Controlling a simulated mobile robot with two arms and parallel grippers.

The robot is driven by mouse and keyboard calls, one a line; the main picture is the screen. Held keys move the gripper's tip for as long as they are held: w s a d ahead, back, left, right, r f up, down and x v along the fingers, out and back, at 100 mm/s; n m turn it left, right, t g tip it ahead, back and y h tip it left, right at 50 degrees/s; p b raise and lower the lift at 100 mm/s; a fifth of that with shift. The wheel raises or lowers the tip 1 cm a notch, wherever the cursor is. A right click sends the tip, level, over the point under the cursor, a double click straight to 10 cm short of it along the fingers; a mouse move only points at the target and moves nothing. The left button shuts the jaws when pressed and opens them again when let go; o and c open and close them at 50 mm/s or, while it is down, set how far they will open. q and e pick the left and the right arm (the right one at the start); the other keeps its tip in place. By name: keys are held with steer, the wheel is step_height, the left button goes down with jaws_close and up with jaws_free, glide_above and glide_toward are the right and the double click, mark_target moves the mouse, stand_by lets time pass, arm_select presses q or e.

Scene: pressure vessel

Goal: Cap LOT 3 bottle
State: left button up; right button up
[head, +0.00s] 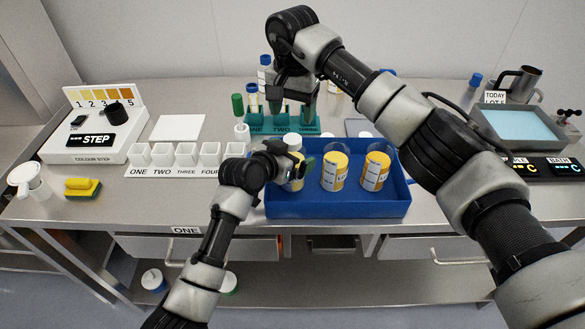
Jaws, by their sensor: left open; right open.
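Three amber bottles with white labels stand upright in a blue tray (340,208): a left one (296,184), a middle one (335,170) and a right one (375,170). Their lot numbers are too small to read. The middle and right bottles show pale tops; whether these are open mouths is unclear. A white cap-like piece (293,141) shows above the left bottle. My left gripper (301,165) is open at the left bottle's upper part and hides much of it; contact is unclear. My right gripper (294,97) is open above the green tube rack (262,124), apparently empty.
Four-labelled white cups (186,155) and a colour-step unit (98,130) stand left. A sponge (82,187) lies in front. A grey basin (520,128), a small sign (494,97) and a metal jug (522,84) are right. My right arm crosses above the tray's right side.

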mark_target(293, 138)
arm_select(q)
steer(key=c, duration=1.4)
steer(key=shift+c, duration=1)
arm_select(e)
steer(key=shift+c, duration=1)
arm_select(q)
steer(key=shift+c, duration=1.1)
arm_select(e)
steer(key=shift+r, duration=0.15)
steer(key=shift+f, duration=0.2)
steer(key=shift+f, duration=3.9)
steer(key=shift+c, duration=0.5)
